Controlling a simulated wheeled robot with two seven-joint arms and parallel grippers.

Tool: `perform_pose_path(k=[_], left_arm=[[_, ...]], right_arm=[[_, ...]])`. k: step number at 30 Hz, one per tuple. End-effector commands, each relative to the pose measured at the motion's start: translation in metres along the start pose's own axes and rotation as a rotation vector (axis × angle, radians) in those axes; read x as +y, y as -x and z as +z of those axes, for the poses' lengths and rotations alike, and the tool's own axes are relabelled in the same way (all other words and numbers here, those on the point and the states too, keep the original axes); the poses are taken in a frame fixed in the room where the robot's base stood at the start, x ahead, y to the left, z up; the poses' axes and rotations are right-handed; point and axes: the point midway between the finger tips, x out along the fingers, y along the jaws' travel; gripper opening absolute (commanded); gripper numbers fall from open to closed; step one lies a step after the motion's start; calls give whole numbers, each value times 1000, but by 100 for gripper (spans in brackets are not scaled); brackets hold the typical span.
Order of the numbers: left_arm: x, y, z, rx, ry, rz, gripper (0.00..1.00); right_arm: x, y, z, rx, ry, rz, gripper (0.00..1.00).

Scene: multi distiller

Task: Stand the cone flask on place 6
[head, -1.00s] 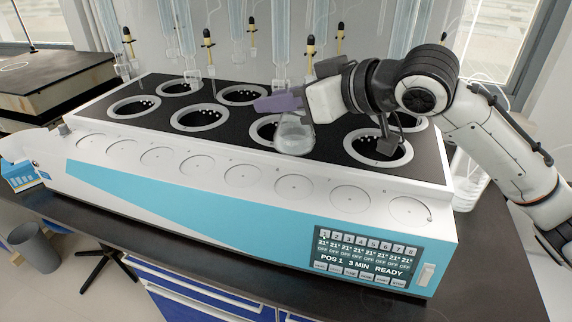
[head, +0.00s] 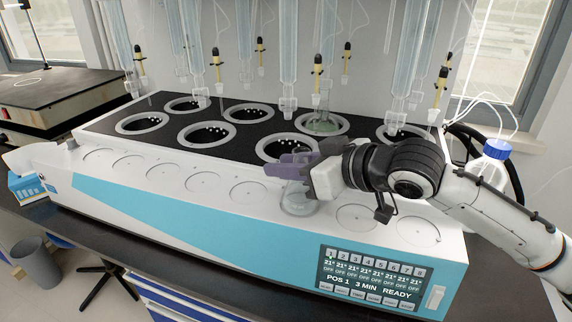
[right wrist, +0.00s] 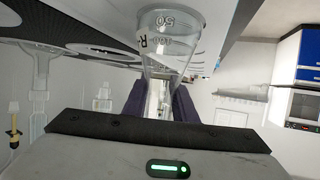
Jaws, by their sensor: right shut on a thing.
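The clear cone flask (head: 298,200) hangs upright from my right gripper (head: 290,167), whose purple fingers are shut on its neck. It is over the white front ledge, at the sixth round place from the left, and hides most of that ring. I cannot tell whether its base touches the ledge. In the right wrist view the flask (right wrist: 165,45) points away from the fingers (right wrist: 158,102), with volume marks on its glass. My left gripper is not in view.
The round places to the left (head: 250,194) and right (head: 357,218) are empty. Glass columns (head: 288,50) hang above. A blue-capped bottle (head: 495,160) stands behind my right arm.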

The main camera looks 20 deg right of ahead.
Motion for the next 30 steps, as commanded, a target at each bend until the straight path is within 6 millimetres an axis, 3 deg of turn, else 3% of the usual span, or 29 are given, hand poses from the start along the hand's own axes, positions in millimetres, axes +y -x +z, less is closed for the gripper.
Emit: perform_pose_path(k=[2,3,6,17,20,30], left_arm=[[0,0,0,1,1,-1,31],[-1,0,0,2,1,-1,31],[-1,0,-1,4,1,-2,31],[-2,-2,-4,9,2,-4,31],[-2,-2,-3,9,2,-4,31],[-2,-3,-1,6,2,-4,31]], right_arm=[[0,-1,1,1,0,-1,0],[0,-1,2,0,0,-1,30],[0,-1,2,0,0,-1,44],[0,3,-1,0,0,0,44],[1,15,0,-1,-1,1,44],[1,88,1,-2,3,3,44]])
